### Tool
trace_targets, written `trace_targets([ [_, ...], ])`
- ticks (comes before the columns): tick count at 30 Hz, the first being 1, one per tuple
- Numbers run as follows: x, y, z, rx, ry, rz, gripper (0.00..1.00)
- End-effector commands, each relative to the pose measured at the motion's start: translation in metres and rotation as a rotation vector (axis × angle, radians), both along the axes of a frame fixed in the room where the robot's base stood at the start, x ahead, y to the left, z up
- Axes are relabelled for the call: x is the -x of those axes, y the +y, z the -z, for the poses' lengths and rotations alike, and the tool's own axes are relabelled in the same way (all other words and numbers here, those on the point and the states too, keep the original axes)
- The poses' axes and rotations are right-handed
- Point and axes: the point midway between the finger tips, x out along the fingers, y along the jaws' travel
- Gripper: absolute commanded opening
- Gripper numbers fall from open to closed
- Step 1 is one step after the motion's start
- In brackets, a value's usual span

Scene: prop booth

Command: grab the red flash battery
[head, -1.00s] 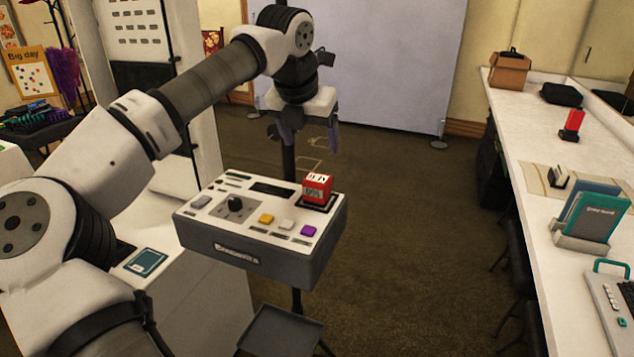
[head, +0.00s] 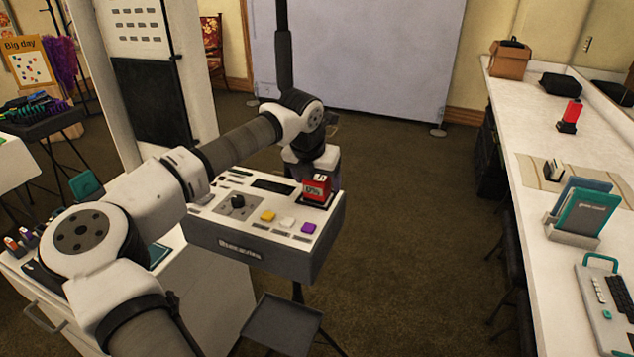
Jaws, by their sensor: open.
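A red block-shaped battery (head: 317,188) with pale markings on its face sits upright in a dark socket at the right end of the control console (head: 268,243). My gripper (head: 315,176) points down at the battery from just behind it, with its fingers partly hidden. The gripper is open. I cannot tell whether the fingers touch the battery or stand around it. A second red block (head: 573,113) stands in a black holder on the white counter, far from my gripper.
The console carries a black knob (head: 237,202) and coloured buttons, with a small dark tray (head: 283,324) below. The white counter (head: 545,285) along the right holds a folder stand (head: 575,238) and a cardboard box (head: 509,60). The carpet between console and counter is clear.

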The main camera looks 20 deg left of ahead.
Motion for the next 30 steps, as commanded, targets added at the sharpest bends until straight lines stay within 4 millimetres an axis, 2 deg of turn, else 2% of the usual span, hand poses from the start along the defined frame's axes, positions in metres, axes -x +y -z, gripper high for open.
trace_targets([
  [7, -0.0009, 0.0002, 0.0023, -0.001, -0.001, 0.0, 0.75],
  [8, -0.0008, 0.0002, 0.0023, -0.001, -0.001, 0.0, 0.72],
  [21, -0.001, 0.0001, 0.001, -0.001, -0.002, 0.0, 0.16],
  [30, -0.0011, 0.0003, -0.0014, -0.001, -0.002, 0.0, 0.16],
])
